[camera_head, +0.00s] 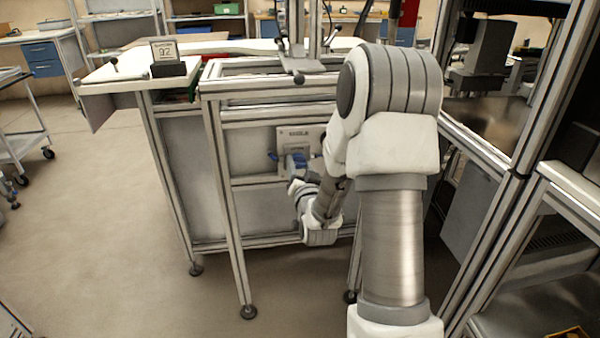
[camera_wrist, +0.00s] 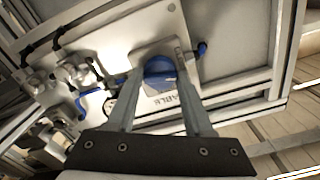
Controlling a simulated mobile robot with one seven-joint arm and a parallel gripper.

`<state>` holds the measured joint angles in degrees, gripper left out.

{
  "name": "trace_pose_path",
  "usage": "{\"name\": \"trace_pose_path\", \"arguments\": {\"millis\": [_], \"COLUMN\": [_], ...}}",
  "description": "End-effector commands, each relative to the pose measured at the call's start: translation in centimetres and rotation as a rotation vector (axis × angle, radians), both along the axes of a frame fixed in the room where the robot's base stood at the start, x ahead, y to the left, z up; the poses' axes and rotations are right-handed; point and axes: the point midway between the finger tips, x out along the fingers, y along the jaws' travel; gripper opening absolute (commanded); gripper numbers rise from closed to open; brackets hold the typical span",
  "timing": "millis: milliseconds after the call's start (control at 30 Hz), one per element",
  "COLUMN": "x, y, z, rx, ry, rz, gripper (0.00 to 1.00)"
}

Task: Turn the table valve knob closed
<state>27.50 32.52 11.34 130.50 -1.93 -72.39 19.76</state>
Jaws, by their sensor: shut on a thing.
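The table valve knob (camera_wrist: 160,72) is round and blue, on a pale plate (camera_wrist: 147,105) with the lettering "TABLE" in the wrist view. My gripper (camera_wrist: 157,78) reaches to the knob, one finger on each side, and is shut on it. The fingers hide the knob's sides. In the head view the pale valve panel (camera_head: 291,135) is on the side of the metal-framed table, and my arm reaches down to it from the right. The knob's turn angle is hard to read.
Other blue handles sit close by, one right of the knob (camera_wrist: 202,49) and one at left (camera_wrist: 84,106), beside metal fittings and black hoses (camera_wrist: 80,72). The table frame (camera_head: 222,190) surrounds the panel. Open floor (camera_head: 100,230) lies to the left.

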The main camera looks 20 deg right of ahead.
Motion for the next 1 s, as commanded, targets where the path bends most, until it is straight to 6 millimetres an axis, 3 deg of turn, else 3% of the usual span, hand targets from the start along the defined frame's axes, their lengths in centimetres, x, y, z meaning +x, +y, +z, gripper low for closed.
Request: {"name": "trace_pose_path", "arguments": {"millis": [400,1000], "x": [-0.02,-0.04], "y": [0.12,0.09], "z": [-0.08,-0.11], "rx": [-0.209,-0.249], "ry": [0.064,0.076], "rz": [0.001,0.0], "gripper": [0.0,0.0]}}
